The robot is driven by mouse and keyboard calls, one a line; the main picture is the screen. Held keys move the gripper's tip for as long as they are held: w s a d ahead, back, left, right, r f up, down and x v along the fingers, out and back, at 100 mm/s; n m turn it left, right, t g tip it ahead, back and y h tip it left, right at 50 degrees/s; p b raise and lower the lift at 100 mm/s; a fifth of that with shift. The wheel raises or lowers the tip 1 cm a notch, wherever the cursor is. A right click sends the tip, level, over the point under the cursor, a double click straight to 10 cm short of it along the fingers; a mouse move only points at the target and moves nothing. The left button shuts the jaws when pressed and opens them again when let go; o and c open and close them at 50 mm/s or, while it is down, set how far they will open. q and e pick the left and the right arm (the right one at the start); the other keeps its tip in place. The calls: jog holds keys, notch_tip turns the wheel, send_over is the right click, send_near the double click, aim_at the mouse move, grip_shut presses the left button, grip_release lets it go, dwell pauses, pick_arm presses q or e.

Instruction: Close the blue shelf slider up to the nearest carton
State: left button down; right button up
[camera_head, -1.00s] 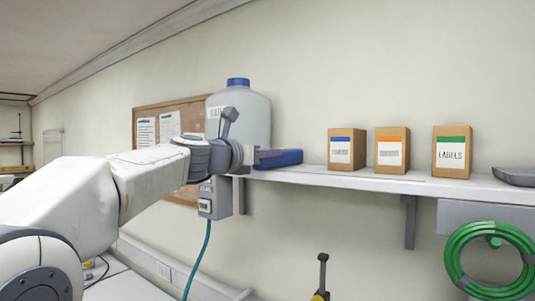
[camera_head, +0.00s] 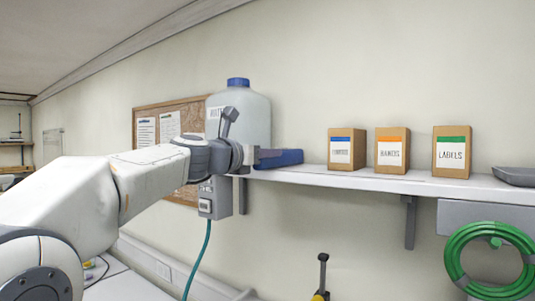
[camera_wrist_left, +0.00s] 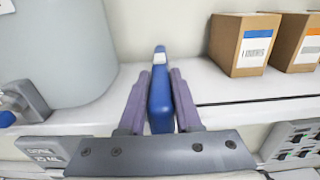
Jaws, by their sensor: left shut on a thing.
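The blue slider (camera_head: 280,158) sits on the white wall shelf (camera_head: 310,176), just right of a large jug. My left gripper (camera_head: 252,157) is shut on it. In the left wrist view the slider (camera_wrist_left: 160,95) stands between the two purple-grey fingers (camera_wrist_left: 160,100). The nearest carton (camera_head: 347,149), brown with a blue band, stands to the right of the slider, with a gap of bare shelf between them. This carton also shows in the left wrist view (camera_wrist_left: 243,45). My right gripper is not in view.
The large jug (camera_head: 240,112) with a blue cap stands left of the slider. An orange-banded carton (camera_head: 392,150), a green-banded carton (camera_head: 451,152) and a grey tray (camera_head: 514,176) stand farther right. A green hose coil (camera_head: 452,262) hangs below the shelf.

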pick_arm(q)
jog(key=s+d, duration=0.4)
jog(key=d, duration=0.1)
jog(key=s+d+p, duration=0.1)
jog(key=s+d, duration=0.1)
jog(key=d, duration=0.1)
jog(key=shift+d, duration=0.15)
jog(key=c, duration=0.6)
grip_release()
jog(key=b+v, duration=0.2)
jog(key=v, duration=0.8)
jog(key=shift+s+a, duration=0.2)
jog(key=shift+s, duration=0.05)
